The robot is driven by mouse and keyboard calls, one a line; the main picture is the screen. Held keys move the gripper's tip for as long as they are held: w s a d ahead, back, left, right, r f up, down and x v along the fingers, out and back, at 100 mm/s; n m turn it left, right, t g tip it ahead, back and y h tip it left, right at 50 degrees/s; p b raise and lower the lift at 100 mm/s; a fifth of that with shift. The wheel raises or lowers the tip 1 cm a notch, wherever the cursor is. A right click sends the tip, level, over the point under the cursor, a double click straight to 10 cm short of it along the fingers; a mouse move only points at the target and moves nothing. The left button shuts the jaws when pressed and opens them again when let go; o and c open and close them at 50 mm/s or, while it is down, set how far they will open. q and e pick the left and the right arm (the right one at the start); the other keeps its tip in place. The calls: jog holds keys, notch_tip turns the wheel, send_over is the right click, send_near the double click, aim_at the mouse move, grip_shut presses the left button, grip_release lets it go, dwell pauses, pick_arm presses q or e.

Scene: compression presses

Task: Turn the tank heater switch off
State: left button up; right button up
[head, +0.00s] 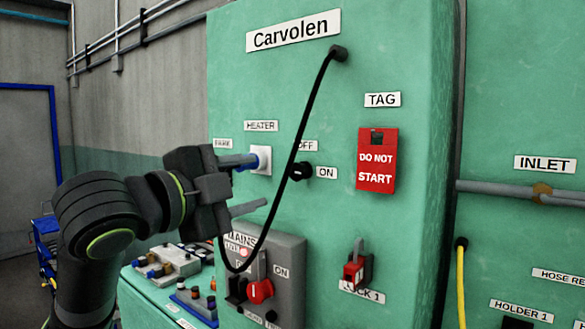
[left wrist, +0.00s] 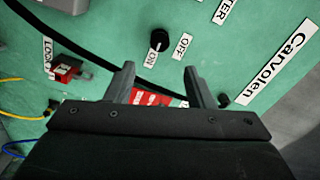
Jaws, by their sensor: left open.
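The heater switch is a black knob (head: 300,171) on the green press panel, with OFF above it and ON to its right. In the left wrist view the knob (left wrist: 158,40) shows a small pale mark on the side towards its ON label. My left gripper (head: 261,180) is open and empty, to the left of the knob in the head view. In the left wrist view its two fingers (left wrist: 159,68) are spread, with the knob beyond the gap between their tips. A HEATER label (head: 261,126) sits above a white plate (head: 264,153), partly covered by the upper finger. My right gripper is not in view.
A black cable (head: 305,130) hangs from the panel top past the knob and the gripper. A red DO NOT START tag (head: 377,160) hangs to the right. The grey mains box (head: 287,260) and a red lock (head: 355,270) are below.

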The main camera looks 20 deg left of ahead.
aim_at(295, 173)
pick_arm(q)
jog(key=p+x, duration=0.2)
jog(key=x, duration=0.8)
jog(key=shift+w+d+p, duration=0.15)
jog(key=shift+w+p, duration=0.15)
jog(key=shift+p, duration=0.1)
jog(key=shift+w+d, duration=0.1)
jog(key=shift+w, duration=0.25)
jog(key=shift+f, duration=0.1)
jog(key=c, duration=1)
